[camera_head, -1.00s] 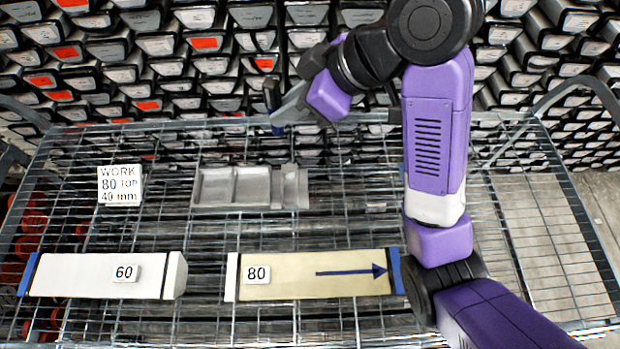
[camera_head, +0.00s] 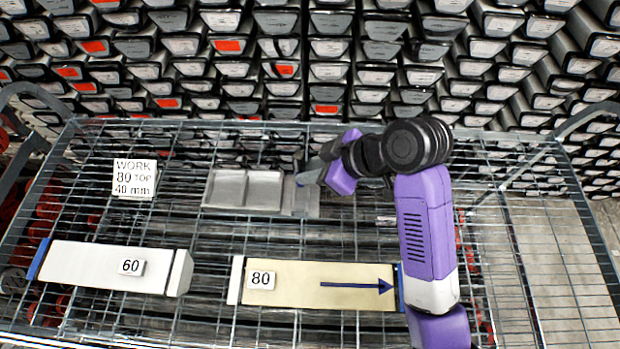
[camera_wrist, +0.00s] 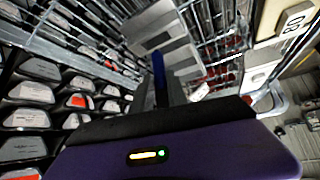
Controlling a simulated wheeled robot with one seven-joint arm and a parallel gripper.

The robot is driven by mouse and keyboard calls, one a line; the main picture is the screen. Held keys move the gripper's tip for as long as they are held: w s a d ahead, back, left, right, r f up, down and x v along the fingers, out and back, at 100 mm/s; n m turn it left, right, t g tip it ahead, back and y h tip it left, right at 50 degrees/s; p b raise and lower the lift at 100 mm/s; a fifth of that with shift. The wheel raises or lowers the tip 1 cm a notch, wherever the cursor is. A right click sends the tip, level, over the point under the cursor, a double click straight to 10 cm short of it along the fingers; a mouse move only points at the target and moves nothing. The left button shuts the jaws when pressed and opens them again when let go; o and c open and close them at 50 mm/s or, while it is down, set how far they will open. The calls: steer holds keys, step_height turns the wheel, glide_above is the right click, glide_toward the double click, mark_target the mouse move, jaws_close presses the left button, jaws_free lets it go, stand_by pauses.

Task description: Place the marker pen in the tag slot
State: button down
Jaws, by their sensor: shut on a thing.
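My gripper (camera_head: 308,177) is at the right end of the grey tray (camera_head: 243,208), a little above or at it. It is shut on the blue marker pen, which shows clearly in the wrist view (camera_wrist: 159,67) pointing toward the grey tray (camera_wrist: 150,22). In the head view the pen is mostly hidden and very small. The tray has two shallow compartments at its left and a stepped block (camera_head: 300,202) at its right end, where the slot seems to be. I cannot tell whether the pen touches the tray.
A white sign (camera_head: 134,178) reading "WORK 80 TOP 40 mm" stands left of the tray. A white core box marked 60 (camera_head: 90,266) and a cream one marked 80 with a blue arrow (camera_head: 330,296) lie in front on the wire rack. Stacked boxes (camera_head: 330,70) fill the back.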

steer(key=shift+f, duration=2.15)
steer(key=shift+f, duration=0.2)
steer(key=c, duration=1.3)
jaws_free()
steer(key=shift+r, duration=0.1)
steer(key=shift+r, duration=0.15)
steer(key=v, duration=1.2)
